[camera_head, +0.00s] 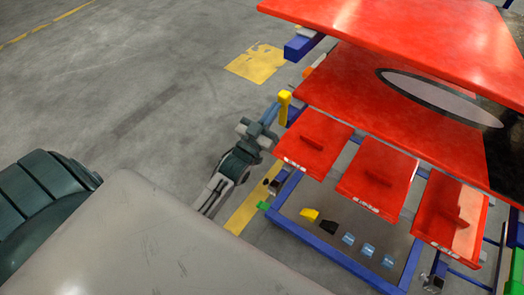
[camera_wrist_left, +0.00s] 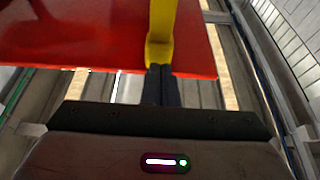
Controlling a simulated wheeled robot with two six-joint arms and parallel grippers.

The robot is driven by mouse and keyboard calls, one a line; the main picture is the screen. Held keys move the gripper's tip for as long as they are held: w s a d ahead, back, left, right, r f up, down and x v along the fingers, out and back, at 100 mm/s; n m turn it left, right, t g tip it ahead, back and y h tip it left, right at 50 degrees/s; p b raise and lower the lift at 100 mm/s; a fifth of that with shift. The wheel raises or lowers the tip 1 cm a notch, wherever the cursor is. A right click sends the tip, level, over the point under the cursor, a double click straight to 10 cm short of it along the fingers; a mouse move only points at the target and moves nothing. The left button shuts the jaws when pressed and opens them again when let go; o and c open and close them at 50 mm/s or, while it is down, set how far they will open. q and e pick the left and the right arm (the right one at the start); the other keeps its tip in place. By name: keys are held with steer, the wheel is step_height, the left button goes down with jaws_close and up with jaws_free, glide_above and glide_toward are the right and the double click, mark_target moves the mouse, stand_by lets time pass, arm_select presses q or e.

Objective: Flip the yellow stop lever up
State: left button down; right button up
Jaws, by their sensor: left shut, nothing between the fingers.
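The yellow stop lever (camera_head: 284,106) stands at the left edge of the red train nosecone panels in the head view. In the left wrist view the yellow lever (camera_wrist_left: 160,36) runs from the top edge down to a wider yellow end. My left gripper (camera_head: 274,112) is beside the lever in the head view. In the left wrist view its two dark fingertips (camera_wrist_left: 161,72) are together, right at the lever's lower end. Nothing is between them. Whether they touch the lever I cannot tell. My right gripper is not in view.
Large red nosecone panels (camera_head: 400,45) fill the upper right. The grey floor (camera_head: 120,110) at left is clear.

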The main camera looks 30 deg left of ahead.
arm_select(q)
steer(key=shift+w+r, duration=0.35)
steer(key=shift+w, duration=0.1)
steer(key=shift+r, duration=0.1)
steer(key=shift+r, duration=0.25)
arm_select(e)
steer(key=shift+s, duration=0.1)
